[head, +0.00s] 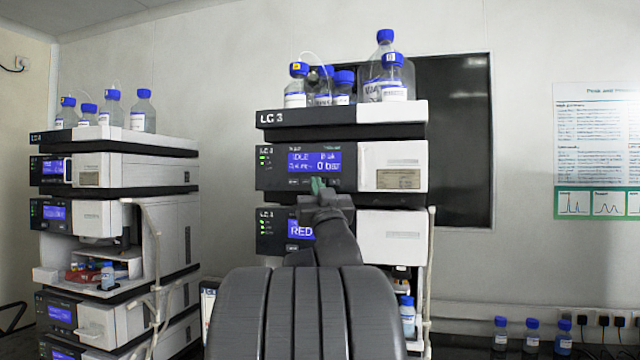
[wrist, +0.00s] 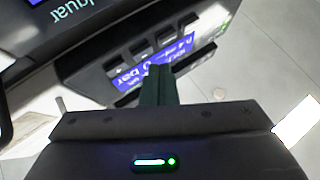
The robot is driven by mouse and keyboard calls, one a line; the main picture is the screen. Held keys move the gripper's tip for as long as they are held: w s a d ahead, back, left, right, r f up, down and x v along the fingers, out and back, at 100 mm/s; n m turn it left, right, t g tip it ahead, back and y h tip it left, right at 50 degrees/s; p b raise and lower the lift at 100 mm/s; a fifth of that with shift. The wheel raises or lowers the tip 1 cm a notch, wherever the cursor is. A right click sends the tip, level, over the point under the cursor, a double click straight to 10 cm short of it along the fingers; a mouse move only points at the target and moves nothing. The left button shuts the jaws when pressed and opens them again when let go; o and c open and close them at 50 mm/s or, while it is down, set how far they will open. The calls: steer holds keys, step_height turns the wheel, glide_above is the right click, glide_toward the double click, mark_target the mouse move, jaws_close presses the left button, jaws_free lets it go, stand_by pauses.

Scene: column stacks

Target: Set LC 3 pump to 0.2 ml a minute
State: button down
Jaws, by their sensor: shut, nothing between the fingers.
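The LC 3 stack stands in the middle of the head view, with its name on the dark front of the top tray (head: 290,118). The pump module (head: 272,177) below it has a blue display (head: 314,161) reading IDLE and 0 bar; its smaller text is too blurred to read. In the wrist view the display (wrist: 128,76) appears turned, with a row of dark keys along its edge. My gripper (head: 318,185) is shut and empty, just below the display at the key row. Its green fingertips (wrist: 160,70) overlap the keys in the wrist view; I cannot tell whether they touch.
A lower module (head: 272,230) has a display reading RED, partly behind my arm. Blue-capped bottles (head: 296,90) stand on the top tray. Another stack (head: 80,215) stands at left. Small bottles (head: 532,335) stand on the bench at right. Tubing (head: 430,270) hangs along the stack's right side.

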steer(key=shift+w+d, duration=0.1)
steer(key=shift+w, duration=0.35)
steer(key=shift+w+d, duration=0.15)
steer(key=shift+w, duration=0.2)
stand_by(0.7)
steer(key=shift+s+f+b, duration=0.1)
steer(key=shift+s+b, duration=0.05)
steer(key=shift+b, duration=0.2)
steer(key=shift+s, duration=0.2)
steer(key=shift+s+a+b, duration=0.25)
steer(key=shift+s+b, duration=0.15)
steer(key=shift+s, duration=0.05)
